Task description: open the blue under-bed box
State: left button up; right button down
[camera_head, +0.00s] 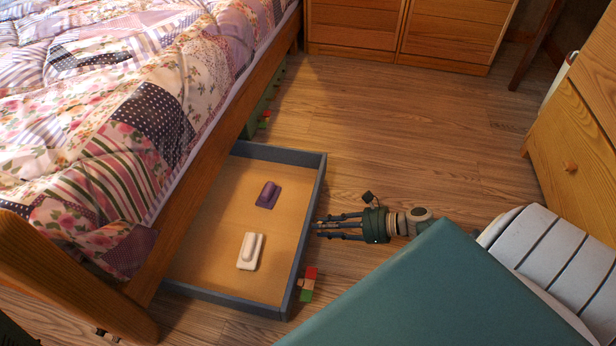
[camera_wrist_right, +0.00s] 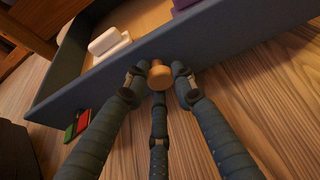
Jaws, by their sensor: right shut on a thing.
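The blue under-bed box (camera_head: 315,190) is a shallow drawer with grey-blue walls and a tan floor. It sticks out from under the bed, its back end hidden beneath the bed rail. My right gripper (camera_head: 318,225) is at the middle of its front wall. In the right wrist view the box front (camera_wrist_right: 215,52) carries a round wooden knob (camera_wrist_right: 160,76), and my right gripper (camera_wrist_right: 160,75) has its fingers closed around that knob. My left gripper is not in view.
A purple object (camera_head: 268,195) and a white object (camera_head: 250,251) lie inside the box. Red and green blocks (camera_head: 308,284) show at its front right corner. A wooden dresser (camera_head: 575,150) stands at right. Wooden floor (camera_head: 400,130) is clear beyond my right arm.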

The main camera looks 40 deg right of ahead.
jog(key=shift+s+d+f, duration=0.15)
jog(key=shift+s+d, duration=1.45)
jog(key=shift+s, duration=0.3)
jog(key=c, duration=1.7)
grip_release()
jog(key=v, duration=1.2)
